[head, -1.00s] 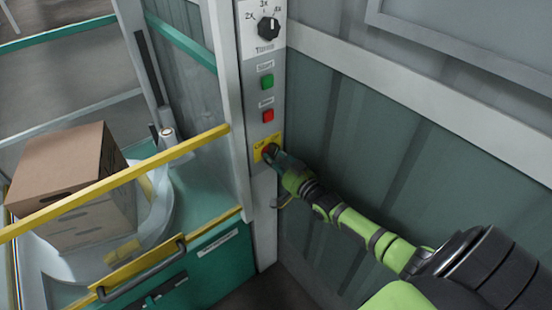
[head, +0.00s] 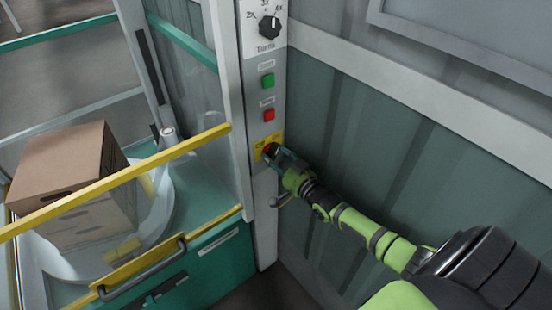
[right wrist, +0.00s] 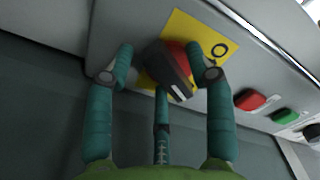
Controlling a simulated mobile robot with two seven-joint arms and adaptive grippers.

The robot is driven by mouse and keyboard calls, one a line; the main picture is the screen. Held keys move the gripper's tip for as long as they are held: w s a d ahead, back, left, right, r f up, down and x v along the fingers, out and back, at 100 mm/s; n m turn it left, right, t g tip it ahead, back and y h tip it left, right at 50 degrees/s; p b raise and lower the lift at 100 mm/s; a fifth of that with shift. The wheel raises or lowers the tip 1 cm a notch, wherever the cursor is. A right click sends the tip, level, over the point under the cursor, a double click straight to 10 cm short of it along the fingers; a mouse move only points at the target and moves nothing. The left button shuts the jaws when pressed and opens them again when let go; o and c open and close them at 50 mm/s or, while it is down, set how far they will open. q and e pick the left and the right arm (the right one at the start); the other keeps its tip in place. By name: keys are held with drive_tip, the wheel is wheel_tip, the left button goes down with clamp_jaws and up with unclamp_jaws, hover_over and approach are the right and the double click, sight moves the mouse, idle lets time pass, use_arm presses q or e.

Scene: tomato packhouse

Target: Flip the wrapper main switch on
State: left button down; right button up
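The wrapper main switch is a red and dark rotary knob (head: 269,149) on a yellow plate (head: 259,143), low on the grey control post. In the right wrist view the knob (right wrist: 172,72) stands out from the yellow plate (right wrist: 190,28), with an O mark near its upper right. My right gripper (head: 274,154) is at the knob. In the wrist view its teal fingers (right wrist: 166,68) stand apart around the knob. The right finger is close against it or touching; a small gap shows at the left finger. My left gripper is not in view.
Above the switch are a red button (head: 268,115), a green button (head: 267,81) and a turntable dial (head: 269,27). A yellow rail (head: 120,182) crosses in front of a carton (head: 65,165) on the turntable. A ribbed wall (head: 420,160) stands to the right.

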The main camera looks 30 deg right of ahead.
drive_tip(key=s+d, duration=0.1)
drive_tip(key=s, duration=1.1)
idle(0.4)
drive_tip(key=s+a+f+n+g+h, duration=0.1)
drive_tip(key=s+f+g, duration=0.4)
drive_tip(key=f, duration=0.9)
drive_tip(key=s+a+f+n+g+h, duration=0.1)
drive_tip(key=s+f+n+g, duration=0.15)
drive_tip(key=s+f, duration=0.85)
drive_tip(key=s+a+f+n+g, duration=0.2)
drive_tip(key=s+a+f+g, duration=0.2)
drive_tip(key=s+f, duration=0.5)
drive_tip(key=s+a+f+n+g, duration=0.2)
drive_tip(key=s+a+f+g, duration=0.3)
drive_tip(key=s+a+f, duration=0.3)
drive_tip(key=s, duration=0.4)
drive_tip(key=shift+s+f, duration=0.35)
drive_tip(key=shift+f, duration=0.05)
drive_tip(key=shift+a+g, duration=0.1)
drive_tip(key=shift+g, duration=0.15)
